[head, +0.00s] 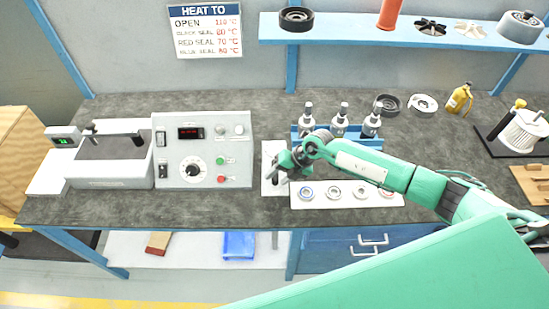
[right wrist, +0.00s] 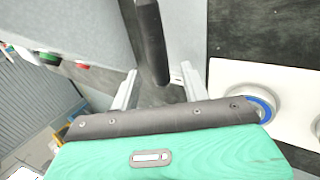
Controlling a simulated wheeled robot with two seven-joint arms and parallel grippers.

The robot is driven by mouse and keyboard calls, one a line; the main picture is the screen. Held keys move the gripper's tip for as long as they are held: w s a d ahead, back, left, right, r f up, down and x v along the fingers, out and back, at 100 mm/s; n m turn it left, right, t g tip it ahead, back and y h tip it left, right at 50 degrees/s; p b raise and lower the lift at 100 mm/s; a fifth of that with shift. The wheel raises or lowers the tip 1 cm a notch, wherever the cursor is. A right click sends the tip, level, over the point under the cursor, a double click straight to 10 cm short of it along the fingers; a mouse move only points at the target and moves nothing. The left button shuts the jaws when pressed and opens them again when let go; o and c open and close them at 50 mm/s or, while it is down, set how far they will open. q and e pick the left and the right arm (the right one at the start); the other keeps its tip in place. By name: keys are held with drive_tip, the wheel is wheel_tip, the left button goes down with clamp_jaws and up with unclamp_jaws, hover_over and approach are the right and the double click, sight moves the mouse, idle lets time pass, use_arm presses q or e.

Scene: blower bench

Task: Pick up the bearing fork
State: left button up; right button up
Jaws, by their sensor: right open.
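A dark upright handle, which looks like the bearing fork's (right wrist: 150,38), stands between the two fingers of my right gripper (right wrist: 158,86) in the right wrist view. In the head view my right gripper (head: 276,174) is low over a narrow white plate (head: 270,151), left of the bearing tray. The gripper is open, with a finger on each side of the handle. I cannot tell whether either finger touches it. The fork's lower end is hidden. My left gripper is not in view.
A white tray (head: 345,201) with several ring bearings lies right of the gripper. A grey control box (head: 204,150) stands close on the left. Behind my arm, several bottles stand in a blue rack (head: 296,136).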

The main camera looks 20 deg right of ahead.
drive_tip(key=shift+a+f, duration=0.15)
drive_tip(key=shift+f, duration=0.2)
drive_tip(key=shift+c, duration=0.5)
clamp_jaws()
drive_tip(key=shift+w, duration=0.1)
drive_tip(key=shift+r, duration=0.2)
